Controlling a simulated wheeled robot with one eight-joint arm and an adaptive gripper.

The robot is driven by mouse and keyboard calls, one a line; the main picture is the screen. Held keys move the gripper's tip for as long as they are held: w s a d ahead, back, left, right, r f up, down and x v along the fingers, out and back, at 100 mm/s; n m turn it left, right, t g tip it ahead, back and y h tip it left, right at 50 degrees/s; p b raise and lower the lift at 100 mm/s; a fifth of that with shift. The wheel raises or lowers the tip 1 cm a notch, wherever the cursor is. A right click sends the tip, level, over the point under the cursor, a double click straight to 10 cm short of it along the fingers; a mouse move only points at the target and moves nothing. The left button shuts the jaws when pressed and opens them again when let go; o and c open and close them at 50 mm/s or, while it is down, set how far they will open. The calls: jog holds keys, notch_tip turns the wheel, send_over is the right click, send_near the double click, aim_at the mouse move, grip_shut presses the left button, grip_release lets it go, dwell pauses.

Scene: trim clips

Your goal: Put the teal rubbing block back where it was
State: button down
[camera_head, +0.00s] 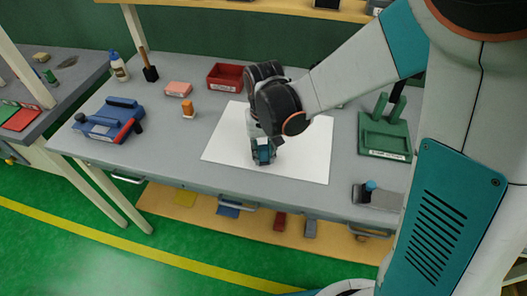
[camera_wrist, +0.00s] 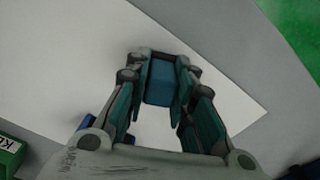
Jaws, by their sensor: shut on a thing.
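My gripper (camera_head: 264,152) points down over the white sheet (camera_head: 308,160) on the grey workbench. In the wrist view, my gripper (camera_wrist: 160,80) is shut on the teal rubbing block (camera_wrist: 159,91), which sits between the two fingertips. In the head view the block is mostly hidden by the fingers, and I cannot tell it apart from them. The white sheet also shows below the block in the wrist view (camera_wrist: 60,60). Whether the block touches the sheet or is a little above it is not clear.
A green labelled tray (camera_head: 385,153) stands right of the sheet, with a grey item with a blue knob (camera_head: 378,196) nearer the front edge. Left are a red bin (camera_head: 225,77), a pink block (camera_head: 178,89), an orange-topped item (camera_head: 188,109) and a blue tool (camera_head: 100,125).

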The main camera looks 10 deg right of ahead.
aim_at(264, 148)
jog(key=c, duration=1.4)
grip_release()
jog(key=shift+o, duration=0.2)
notch_tip(264, 148, up, 12)
jog(key=p, duration=0.9)
jog(key=shift+r, duration=0.1)
